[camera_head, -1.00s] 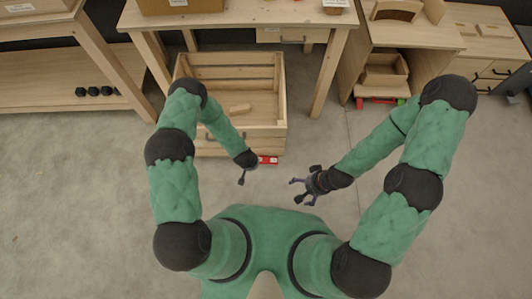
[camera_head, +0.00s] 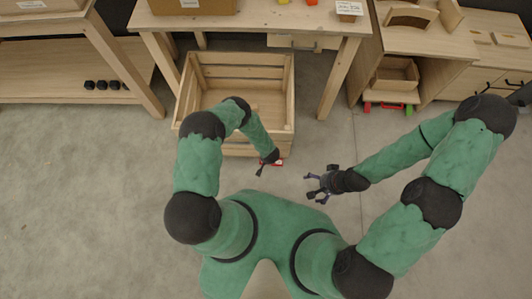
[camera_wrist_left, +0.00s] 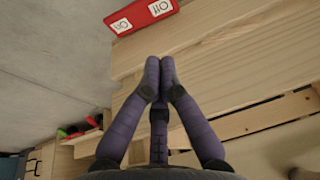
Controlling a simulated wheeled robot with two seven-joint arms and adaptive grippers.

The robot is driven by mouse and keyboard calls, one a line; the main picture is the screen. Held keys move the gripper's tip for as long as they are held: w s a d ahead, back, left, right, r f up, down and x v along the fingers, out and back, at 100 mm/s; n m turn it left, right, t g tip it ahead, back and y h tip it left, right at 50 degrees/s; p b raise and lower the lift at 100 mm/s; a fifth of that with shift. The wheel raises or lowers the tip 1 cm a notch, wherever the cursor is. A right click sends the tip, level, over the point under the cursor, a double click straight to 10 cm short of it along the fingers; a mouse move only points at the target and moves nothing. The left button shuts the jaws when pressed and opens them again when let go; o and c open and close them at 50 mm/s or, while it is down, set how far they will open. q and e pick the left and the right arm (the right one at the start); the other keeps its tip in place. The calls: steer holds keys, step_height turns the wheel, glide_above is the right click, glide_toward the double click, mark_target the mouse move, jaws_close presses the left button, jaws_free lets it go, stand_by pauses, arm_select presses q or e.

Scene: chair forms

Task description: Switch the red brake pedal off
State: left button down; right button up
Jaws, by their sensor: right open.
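A red brake pedal (camera_wrist_left: 140,14) with two white label patches, one reading OFF upside down, shows at the top of the left wrist view, on the light wooden crate. In the head view only a small red bit (camera_head: 279,162) shows at the crate's lower front edge, mostly hidden by my left gripper. My left gripper (camera_head: 262,168) is just in front of it. In the left wrist view its fingers (camera_wrist_left: 160,62) are together and empty, their tips apart from the pedal. My right gripper (camera_head: 313,188) is open and empty over the floor, right of the crate.
The wooden crate (camera_head: 187,100) stands on the floor before a table (camera_head: 270,20). Another red piece (camera_head: 368,106) and a green one (camera_head: 408,108) sit under the right cabinet. Black dumbbells (camera_head: 102,85) lie on the left shelf. The floor at left is clear.

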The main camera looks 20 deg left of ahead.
arm_select(q)
steer(key=b+x, duration=0.2)
steer(key=x, duration=0.2)
steer(key=b+x, duration=0.2)
steer(key=x, duration=0.2)
steer(key=b+x, duration=0.2)
steer(key=x, duration=0.2)
steer(key=shift+s+f+b, duration=0.3)
steer(key=shift+f, duration=0.15)
steer(key=shift+a+f, duration=0.2)
steer(key=shift+f, duration=0.35)
